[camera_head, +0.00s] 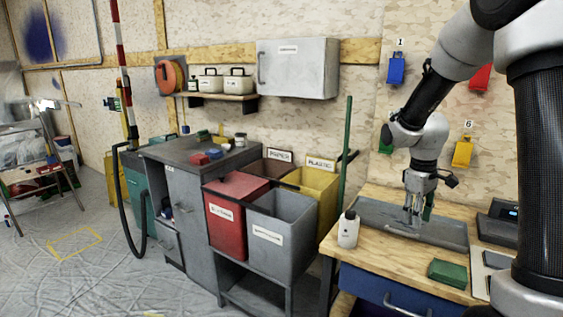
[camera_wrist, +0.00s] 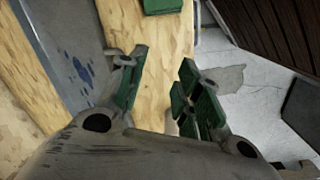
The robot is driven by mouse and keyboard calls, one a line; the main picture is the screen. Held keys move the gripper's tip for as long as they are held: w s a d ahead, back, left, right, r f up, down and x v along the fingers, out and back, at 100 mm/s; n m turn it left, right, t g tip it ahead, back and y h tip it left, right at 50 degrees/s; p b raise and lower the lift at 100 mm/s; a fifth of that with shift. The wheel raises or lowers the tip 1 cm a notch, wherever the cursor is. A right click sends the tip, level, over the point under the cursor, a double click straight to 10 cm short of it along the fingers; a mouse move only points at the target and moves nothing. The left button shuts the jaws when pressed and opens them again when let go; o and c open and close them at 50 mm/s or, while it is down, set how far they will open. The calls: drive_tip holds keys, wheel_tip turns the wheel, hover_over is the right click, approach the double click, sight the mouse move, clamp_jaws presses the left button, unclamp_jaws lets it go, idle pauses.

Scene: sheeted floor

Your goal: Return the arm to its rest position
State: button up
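My gripper (camera_head: 417,208) hangs at the end of my arm over the grey tray (camera_head: 456,234) on the wooden workbench (camera_head: 380,257), pointing down in the head view. In the wrist view my gripper (camera_wrist: 158,92) shows two green-padded fingers spread apart with nothing between them. Below the gap lie the bench's wooden front edge and the floor (camera_wrist: 220,85). The grey tray with blue spots (camera_wrist: 75,60) is at the left. Part of the bench at the far right is hidden behind my arm.
A white bottle (camera_head: 348,230) stands at the bench's left end. A green block (camera_head: 447,273) lies near the front edge and a dark device (camera_head: 497,222) at the right. Red (camera_head: 226,211) and grey bins (camera_head: 282,235) stand left of the bench. Key tags hang on the wall behind.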

drive_tip(key=s+a+r+m+t, duration=0.1)
drive_tip(key=s+r+m, duration=0.1)
drive_tip(key=s+r, duration=0.3)
drive_tip(key=s+a+r+m+t, duration=0.1)
drive_tip(key=s+r, duration=0.4)
drive_tip(key=s, duration=0.5)
drive_tip(key=s+a+r+m+t+y, duration=0.1)
drive_tip(key=s+r+m+t, duration=0.1)
drive_tip(key=s+r, duration=0.3)
drive_tip(key=s+m, duration=0.1)
drive_tip(key=s, duration=0.2)
drive_tip(key=shift+s, duration=0.3)
drive_tip(key=shift+o, duration=0.2)
drive_tip(key=shift+r, duration=0.1)
idle(0.5)
